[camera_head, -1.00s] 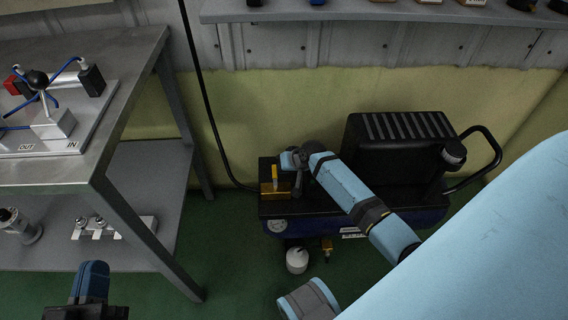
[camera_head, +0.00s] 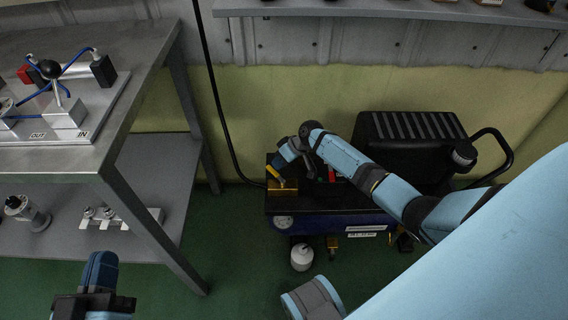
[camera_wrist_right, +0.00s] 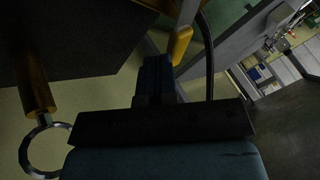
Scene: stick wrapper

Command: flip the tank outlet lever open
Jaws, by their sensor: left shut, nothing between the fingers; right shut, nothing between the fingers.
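The black and blue compressor (camera_head: 375,224) stands on the floor against the wall. At its left end is a brass outlet block (camera_head: 284,191) with a yellow lever (camera_head: 274,173), which leans up and to the left in the head view. My right gripper (camera_head: 285,161) is shut and empty, right beside the lever. In the right wrist view the yellow lever (camera_wrist_right: 181,45) shows just beyond the blue fingertips (camera_wrist_right: 156,66); I cannot tell whether they touch. My left gripper (camera_head: 98,268) is shut and empty at the lower left, away from the compressor.
A metal workbench (camera_head: 170,58) with a lower shelf stands at the left. A black hose (camera_head: 215,100) hangs down the wall to the compressor. A brass fitting with a ring (camera_wrist_right: 38,100) shows in the right wrist view.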

